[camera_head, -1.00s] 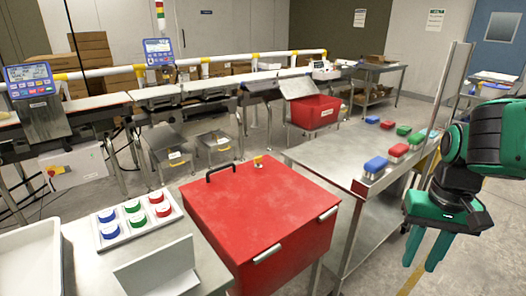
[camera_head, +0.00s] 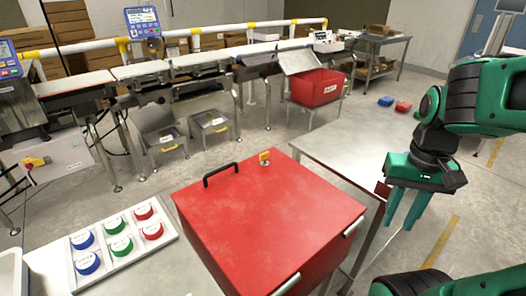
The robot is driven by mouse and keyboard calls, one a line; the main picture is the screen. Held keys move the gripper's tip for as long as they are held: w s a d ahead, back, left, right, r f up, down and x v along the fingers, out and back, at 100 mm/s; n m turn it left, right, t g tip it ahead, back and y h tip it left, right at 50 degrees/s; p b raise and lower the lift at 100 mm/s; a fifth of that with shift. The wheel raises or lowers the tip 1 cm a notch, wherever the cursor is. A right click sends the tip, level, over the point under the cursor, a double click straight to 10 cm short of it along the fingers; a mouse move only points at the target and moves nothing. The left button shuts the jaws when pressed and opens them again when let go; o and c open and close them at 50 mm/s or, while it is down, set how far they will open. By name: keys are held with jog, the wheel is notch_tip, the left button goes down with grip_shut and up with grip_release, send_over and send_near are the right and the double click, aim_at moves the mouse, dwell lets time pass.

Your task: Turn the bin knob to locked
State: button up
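A red bin (camera_head: 262,218) with a flat lid stands in the lower middle. A small yellow knob (camera_head: 265,157) sits at the lid's far edge, right of a black handle (camera_head: 221,174). The knob is too small to read its setting or any lock mark. My gripper (camera_head: 401,226) hangs at the right with its fingers pointing down. Its two green fingers are apart with nothing between them. It is well to the right of the knob and touches neither knob nor bin.
A steel table (camera_head: 335,148) stands right behind the bin; its visible top is bare. A white tray (camera_head: 130,244) of coloured round pieces lies at lower left. Blue (camera_head: 385,101) and red (camera_head: 403,106) blocks appear to lie on the floor beyond. A conveyor (camera_head: 170,66) runs along the back.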

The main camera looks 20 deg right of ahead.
jog(key=w+r+n, duration=0.4)
jog(key=w+n, duration=0.2)
jog(key=w, duration=0.4)
jog(key=n, duration=2.3)
send_over(264, 157)
jog(key=f, duration=0.8)
jog(key=w+f, duration=0.1)
jog(key=f, duration=0.3)
jog(key=shift+d, duration=0.2)
grip_shut()
